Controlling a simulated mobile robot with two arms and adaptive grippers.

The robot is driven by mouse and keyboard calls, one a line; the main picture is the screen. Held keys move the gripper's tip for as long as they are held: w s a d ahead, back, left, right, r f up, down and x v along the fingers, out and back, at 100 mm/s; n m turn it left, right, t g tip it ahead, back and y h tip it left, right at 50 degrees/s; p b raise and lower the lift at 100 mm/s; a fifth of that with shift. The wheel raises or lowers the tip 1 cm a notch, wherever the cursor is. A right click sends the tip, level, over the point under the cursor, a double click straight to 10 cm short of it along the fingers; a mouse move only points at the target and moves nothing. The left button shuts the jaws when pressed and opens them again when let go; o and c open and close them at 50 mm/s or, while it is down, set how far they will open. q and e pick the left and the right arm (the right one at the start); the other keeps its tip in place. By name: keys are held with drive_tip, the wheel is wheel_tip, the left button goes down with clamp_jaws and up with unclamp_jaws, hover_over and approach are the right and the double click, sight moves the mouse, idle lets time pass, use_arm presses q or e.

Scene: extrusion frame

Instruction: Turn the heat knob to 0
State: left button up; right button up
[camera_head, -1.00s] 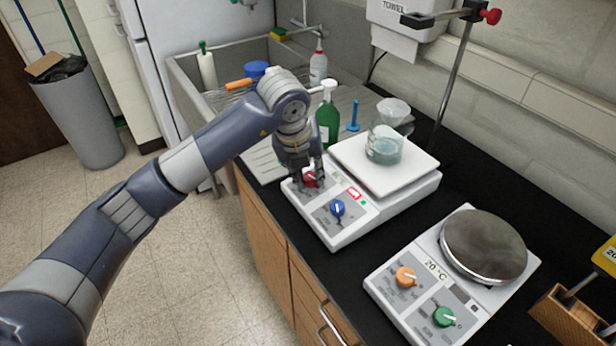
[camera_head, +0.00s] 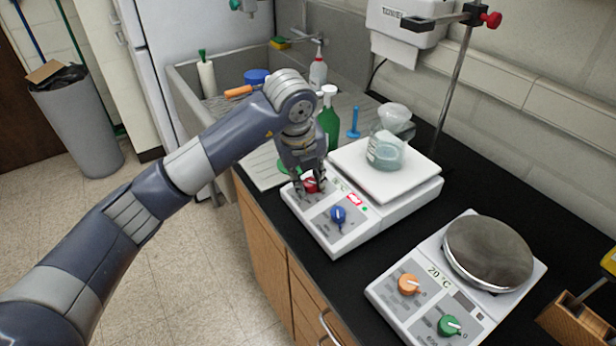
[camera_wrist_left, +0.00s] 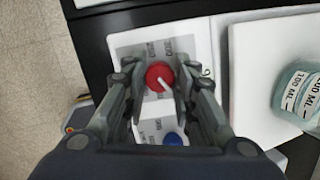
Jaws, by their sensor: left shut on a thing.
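A white hotplate with a square white top (camera_head: 352,158) stands on the black bench. It has a red knob (camera_head: 311,185) and a blue knob (camera_head: 338,215) on its front panel. My left gripper (camera_head: 309,190) is shut on the red knob, with one finger on each side of it. In the left wrist view the red knob (camera_wrist_left: 160,76) sits between the fingertips, its white pointer line slanting toward the lower right. The blue knob (camera_wrist_left: 173,139) shows below it, partly hidden. The panel lettering is too small to read surely. My right gripper is not in view.
A second hotplate with a round grey top (camera_head: 488,250), an orange knob (camera_head: 409,284) and a green knob (camera_head: 449,326) is at the right. Spray bottles (camera_head: 328,118) stand behind my gripper.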

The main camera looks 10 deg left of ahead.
use_arm(q)
drive_tip(key=o, duration=1.1)
drive_tip(key=shift+c, duration=0.2)
drive_tip(key=shift+r, duration=0.15)
drive_tip(key=v, duration=1.1)
drive_tip(key=shift+s+r, duration=0.15)
drive_tip(key=shift+r, duration=0.25)
